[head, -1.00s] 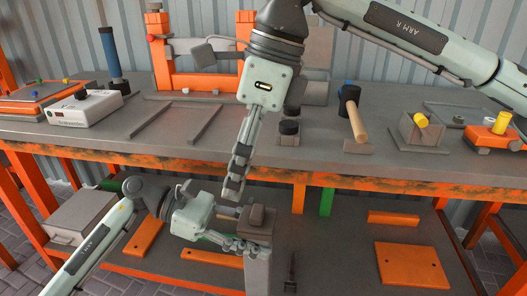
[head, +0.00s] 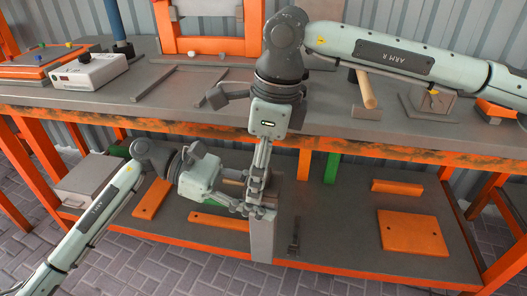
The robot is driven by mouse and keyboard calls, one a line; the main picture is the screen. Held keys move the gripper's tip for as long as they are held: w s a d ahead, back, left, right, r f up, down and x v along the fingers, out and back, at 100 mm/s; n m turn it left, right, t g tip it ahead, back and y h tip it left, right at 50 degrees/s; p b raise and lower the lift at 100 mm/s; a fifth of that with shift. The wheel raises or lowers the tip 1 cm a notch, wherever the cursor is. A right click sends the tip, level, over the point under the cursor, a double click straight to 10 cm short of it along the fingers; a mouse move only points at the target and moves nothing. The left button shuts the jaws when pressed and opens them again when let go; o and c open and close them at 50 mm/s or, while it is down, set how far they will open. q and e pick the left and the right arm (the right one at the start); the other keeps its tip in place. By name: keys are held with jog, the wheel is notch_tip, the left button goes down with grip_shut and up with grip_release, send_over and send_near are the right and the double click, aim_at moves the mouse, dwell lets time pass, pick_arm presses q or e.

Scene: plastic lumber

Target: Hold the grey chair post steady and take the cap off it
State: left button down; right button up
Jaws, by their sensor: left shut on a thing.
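The grey chair post (head: 262,242) stands upright in front of the bench's lower shelf. My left gripper (head: 256,212) is shut on the post just below its top, coming in from the left. The brown cap (head: 273,186) is at the post's top, mostly hidden behind the fingers of my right gripper (head: 257,195). That gripper points down at the cap from above, its fingers overlapping it in the picture. Whether they grip the cap cannot be made out.
The grey bench top (head: 190,110) with an orange front edge lies behind the post. It bears a white box (head: 88,72) and a hammer (head: 366,90). Orange boards (head: 413,232) lie on the lower shelf (head: 340,225). Paved floor shows at front left.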

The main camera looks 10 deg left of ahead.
jog(key=shift+f, duration=0.3)
jog(key=shift+c, duration=0.5)
jog(key=c, duration=1.3)
jog(key=shift+r, duration=0.1)
jog(key=shift+r, duration=0.15)
jog(key=shift+r, duration=0.95)
